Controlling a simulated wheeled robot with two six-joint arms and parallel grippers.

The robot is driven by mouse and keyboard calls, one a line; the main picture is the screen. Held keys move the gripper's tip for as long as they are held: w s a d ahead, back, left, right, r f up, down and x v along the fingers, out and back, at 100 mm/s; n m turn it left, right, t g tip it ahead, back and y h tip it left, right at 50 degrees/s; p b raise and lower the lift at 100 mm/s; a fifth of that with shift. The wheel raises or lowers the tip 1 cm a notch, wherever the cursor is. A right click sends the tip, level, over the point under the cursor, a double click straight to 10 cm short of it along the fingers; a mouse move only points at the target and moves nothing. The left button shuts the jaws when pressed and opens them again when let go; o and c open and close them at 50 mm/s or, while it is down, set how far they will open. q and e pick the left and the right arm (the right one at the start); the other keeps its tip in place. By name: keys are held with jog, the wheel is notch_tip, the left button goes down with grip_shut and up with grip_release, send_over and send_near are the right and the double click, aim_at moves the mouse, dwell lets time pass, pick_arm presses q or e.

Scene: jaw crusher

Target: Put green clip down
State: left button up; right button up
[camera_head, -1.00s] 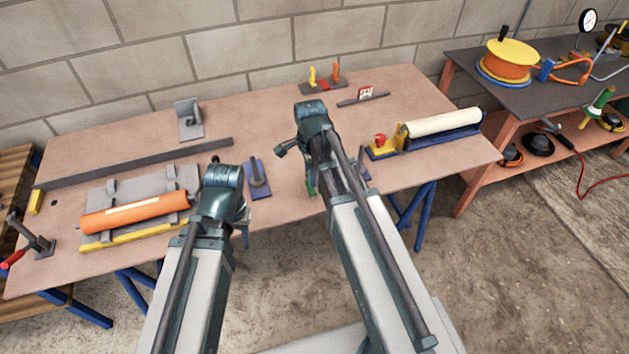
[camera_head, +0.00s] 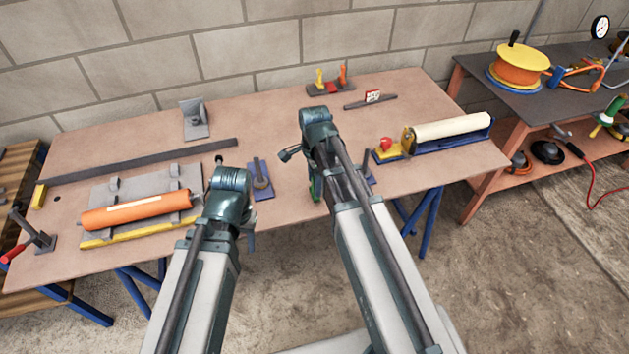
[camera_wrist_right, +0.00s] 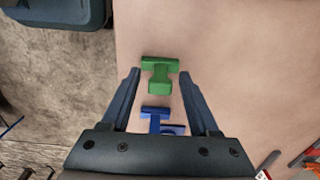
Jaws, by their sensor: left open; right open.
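The green clip (camera_wrist_right: 160,74) lies on the brown tabletop in the right wrist view, between the fingertips of my right gripper (camera_wrist_right: 162,82). The fingers are spread, with a visible gap on each side of the clip. A bit of green (camera_head: 316,187) also shows beside my right arm in the head view, near the table's front edge. A blue clip (camera_wrist_right: 157,113) lies closer to the gripper's palm, partly hidden by it. My left gripper (camera_head: 248,232) is open at the table's front edge, mostly hidden by its own wrist.
An orange roller (camera_head: 135,212) on a grey plate is at the left of the table. A blue clamp-like piece (camera_head: 262,182) lies between my arms. A white roller (camera_head: 450,129) and red button box (camera_head: 387,150) stand at the right.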

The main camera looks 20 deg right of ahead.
jog(key=shift+r, duration=0.15)
notch_tip(320, 180, up, 12)
jog(key=p, duration=1.2)
jog(key=s+a+n, duration=0.5)
jog(key=s+n, duration=0.2)
jog(key=n, duration=0.3)
jog(key=s+a+n+h, duration=0.1)
jog(key=s+a+n, duration=0.4)
jog(key=n, duration=0.6)
jog(key=s, duration=0.2)
jog(key=shift+s+a, duration=0.25)
jog(key=shift+s, duration=0.05)
